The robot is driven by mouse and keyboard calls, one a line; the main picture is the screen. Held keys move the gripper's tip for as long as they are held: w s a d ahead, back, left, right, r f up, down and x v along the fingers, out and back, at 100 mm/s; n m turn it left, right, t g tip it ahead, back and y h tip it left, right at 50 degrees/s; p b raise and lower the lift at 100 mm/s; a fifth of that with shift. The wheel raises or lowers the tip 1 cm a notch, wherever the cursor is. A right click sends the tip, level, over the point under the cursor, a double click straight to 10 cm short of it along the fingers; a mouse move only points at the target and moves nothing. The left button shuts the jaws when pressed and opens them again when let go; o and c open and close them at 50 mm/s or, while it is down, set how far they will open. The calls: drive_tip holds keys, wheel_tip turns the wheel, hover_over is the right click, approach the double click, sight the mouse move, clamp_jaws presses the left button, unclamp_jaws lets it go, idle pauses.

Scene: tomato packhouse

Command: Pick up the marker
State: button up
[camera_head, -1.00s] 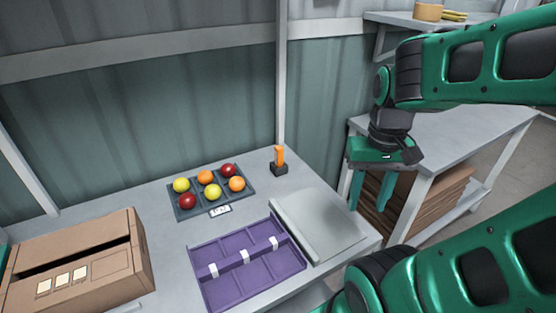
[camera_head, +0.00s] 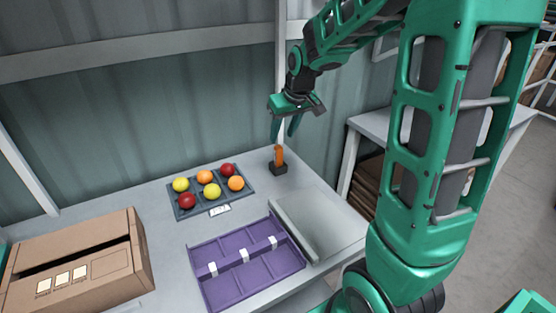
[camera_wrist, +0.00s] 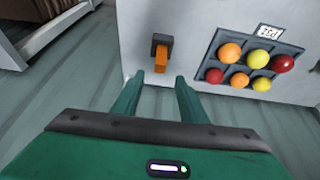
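The marker (camera_head: 279,154) is orange and stands upright in a small black holder (camera_head: 279,169) at the back right of the table. My gripper (camera_head: 284,138) is above the marker in the head view, fingers pointing down. The fingers look apart from the marker; the exact height gap is hard to tell.
A dark tray (camera_head: 180,214) of red, orange and yellow tomatoes lies left of the marker. A purple divided tray (camera_head: 235,287) and a grey flat slab (camera_head: 312,228) lie in front. A cardboard box (camera_head: 85,240) stands at left. A corrugated wall (camera_head: 150,110) rises close behind the table.

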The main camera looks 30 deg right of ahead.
sight(279, 147)
drive_tip(key=x, duration=0.9)
drive_tip(key=shift+s+f, duration=0.2)
drive_tip(key=shift+f, duration=0.05)
clamp_jaws()
